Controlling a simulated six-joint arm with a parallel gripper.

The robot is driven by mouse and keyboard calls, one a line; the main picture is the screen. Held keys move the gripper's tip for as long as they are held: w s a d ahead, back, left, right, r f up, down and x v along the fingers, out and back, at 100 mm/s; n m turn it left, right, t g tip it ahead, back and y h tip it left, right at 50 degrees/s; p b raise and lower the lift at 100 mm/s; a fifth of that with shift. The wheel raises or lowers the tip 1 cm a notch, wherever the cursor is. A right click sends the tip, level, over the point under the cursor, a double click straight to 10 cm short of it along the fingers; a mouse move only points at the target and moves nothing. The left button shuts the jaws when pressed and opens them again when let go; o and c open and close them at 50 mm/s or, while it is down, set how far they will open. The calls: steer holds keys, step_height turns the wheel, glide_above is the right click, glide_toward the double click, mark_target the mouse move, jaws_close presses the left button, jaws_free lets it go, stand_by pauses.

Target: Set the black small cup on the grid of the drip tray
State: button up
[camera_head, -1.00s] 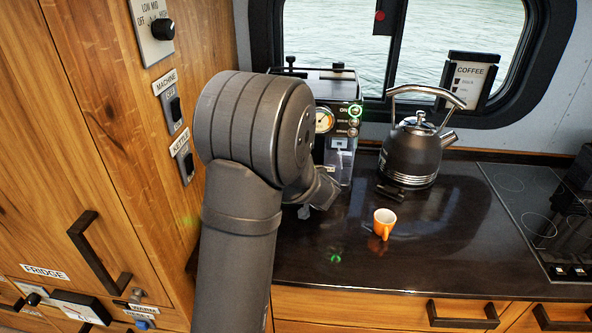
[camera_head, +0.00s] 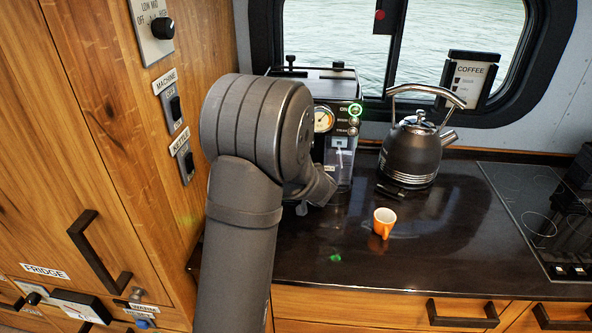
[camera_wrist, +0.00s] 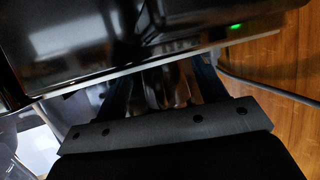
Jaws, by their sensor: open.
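The coffee machine (camera_head: 338,140) stands at the back, left of the kettle, partly behind my arm. Its drip tray and grid are hidden by my arm in the head view. I cannot make out the black small cup in either view. My gripper (camera_wrist: 165,82) is open in the wrist view, its fingers reaching under the edge of a dark glossy panel (camera_wrist: 120,35). Something blurred and shiny lies between the fingers; I cannot tell what it is. In the head view my gripper is hidden behind my arm, close to the machine's front.
An orange cup (camera_head: 383,223) stands on the dark counter (camera_head: 440,235), in front of the kettle (camera_head: 411,150). A cooktop (camera_head: 535,215) is at the right. A wooden cabinet (camera_head: 90,140) bounds the left side.

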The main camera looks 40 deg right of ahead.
steer(key=shift+s+a+r, duration=0.1)
steer(key=shift+s+r, duration=0.1)
steer(key=shift+s, duration=0.1)
steer(key=s+a, duration=0.1)
steer(key=s, duration=0.3)
steer(key=s+a, duration=0.2)
steer(key=s, duration=0.1)
steer(key=s+a, duration=0.1)
steer(key=s, duration=0.3)
steer(key=shift+s+a+r, duration=0.1)
steer(key=shift+s+a, duration=0.2)
steer(key=shift+a, duration=0.1)
steer(key=w+d, duration=0.1)
steer(key=w, duration=0.3)
steer(key=w+d, duration=0.2)
steer(key=w, duration=0.2)
steer(key=w+d, duration=0.2)
steer(key=w, duration=0.2)
steer(key=shift+w+f, duration=0.1)
steer(key=shift+f, duration=0.2)
steer(key=shift+r, duration=0.15)
steer(key=shift+v, duration=1)
